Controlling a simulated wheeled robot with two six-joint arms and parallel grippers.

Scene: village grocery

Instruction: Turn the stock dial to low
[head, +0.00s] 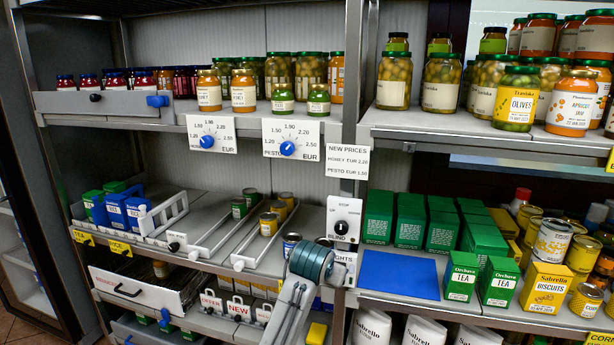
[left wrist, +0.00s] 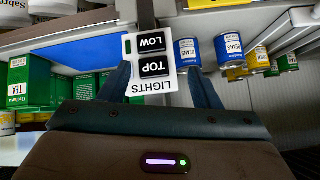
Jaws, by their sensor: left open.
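No dial with a readable "stock" label is in view. A panel labelled LIGHTS (head: 345,262), partly hidden by my left gripper (head: 318,255), sits on the shelf post. My open left gripper (left wrist: 160,88) has a finger to either side of the panel in that view; contact cannot be told. Above it in the head view is a black BLIND dial (head: 341,227). Two blue price dials (head: 207,141) (head: 287,148) are on the upper-left shelf edge. My right gripper is out of view.
A blue mat (head: 400,275) lies on the shelf right of the panel, beside green tea boxes (head: 460,277). Small tins (head: 268,222) stand in rails to the left. Jars (head: 516,100) crowd the upper shelves. A drawer (head: 140,285) is at lower left.

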